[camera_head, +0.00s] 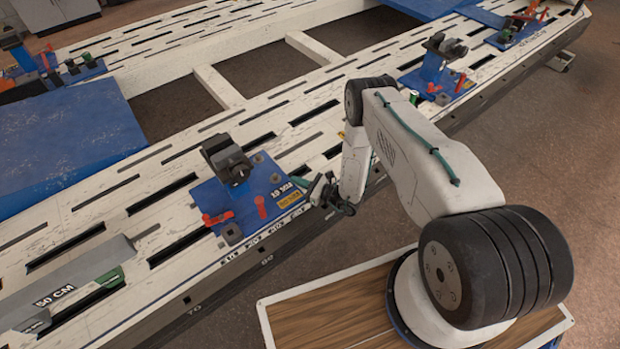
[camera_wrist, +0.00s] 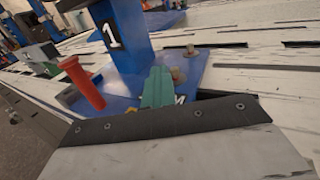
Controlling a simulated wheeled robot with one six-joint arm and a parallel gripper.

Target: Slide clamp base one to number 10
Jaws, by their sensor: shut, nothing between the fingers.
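Clamp base one is a blue plate (camera_head: 236,196) on the near slotted white rail, with a post and black clamp (camera_head: 226,157) on top and red handles. In the wrist view its post (camera_wrist: 122,35) bears a white 1, and a red handle (camera_wrist: 82,84) stands at the left. My gripper (camera_head: 318,190) is at the right edge of the base, low over the rail. In the wrist view its greenish tip (camera_wrist: 157,88) is shut and empty, in front of the blue plate. I cannot tell whether it touches the plate. No number 10 is legible on the rail.
A grey bar marked 50 CM (camera_head: 62,297) with a green end lies on the rail to the left. Another blue clamp base (camera_head: 437,78) stands further right along the same rail. Small numbers run along the rail's near edge. Bare slotted rail lies on both sides of base one.

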